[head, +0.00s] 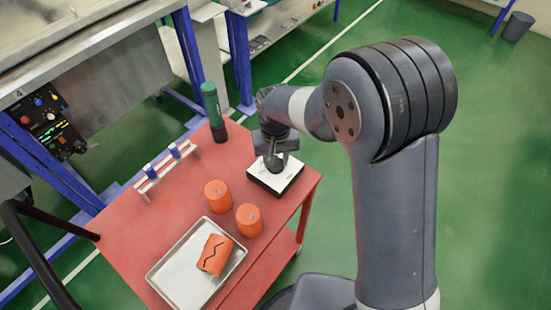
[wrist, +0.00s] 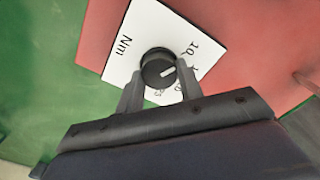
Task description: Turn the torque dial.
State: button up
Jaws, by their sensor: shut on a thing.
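The torque dial is a round black knob (wrist: 157,66) with a pale pointer line, on a white face plate (wrist: 124,52) marked "Nm" and numbers. In the wrist view my gripper (wrist: 158,72) has one finger on each side of the knob and is shut on it. The pointer is aimed toward the right side of the plate; the fingers hide some of the numbers. In the head view the white-topped dial box (head: 290,180) sits near the right corner of the red cart, with my gripper (head: 274,163) over it, hiding most of the knob.
The red cart top (head: 150,230) also holds a green and black cylinder (head: 212,110), two orange cylinders (head: 217,194), a small rack (head: 165,172), and a metal tray (head: 185,290) with a cracked orange piece (head: 216,254).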

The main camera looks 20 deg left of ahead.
dwell(0.4)
jog(key=o, duration=1)
notch_tip(320, 180, up, 11)
jog(key=shift+f, duration=0.2)
notch_tip(320, 180, down, 11)
jog(key=shift+r, duration=0.1)
dwell(0.5)
